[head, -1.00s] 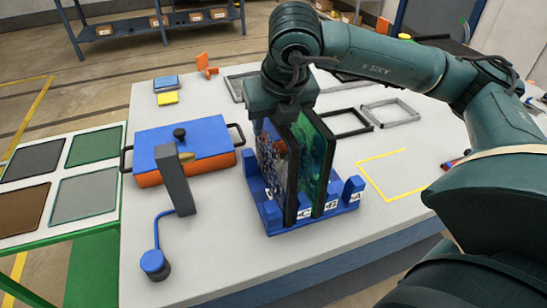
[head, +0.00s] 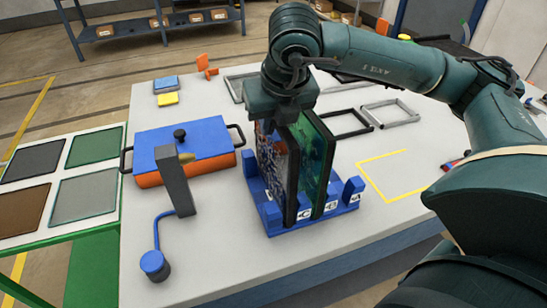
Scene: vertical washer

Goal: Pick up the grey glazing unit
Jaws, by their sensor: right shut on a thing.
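A blue rack (head: 340,208) with slots labelled C, B and A stands on the table. It holds two upright, black-framed glazing units side by side. The left one, a speckled unit (head: 272,165) that looks to be the grey one, shows blue and orange tints through its pane. The other is a green glazing unit (head: 316,160) just to its right. My right gripper (head: 277,122) is above the rack, shut on the top edge of the speckled unit, which still sits low in the rack. The fingertips are partly hidden. My left gripper is not in view.
A blue-and-orange box (head: 200,140) with handles and a grey post (head: 176,180) stand left of the rack. Empty frames (head: 390,112) lie behind. A side table (head: 65,235) holds several coloured panels. The tabletop in front of the rack is clear.

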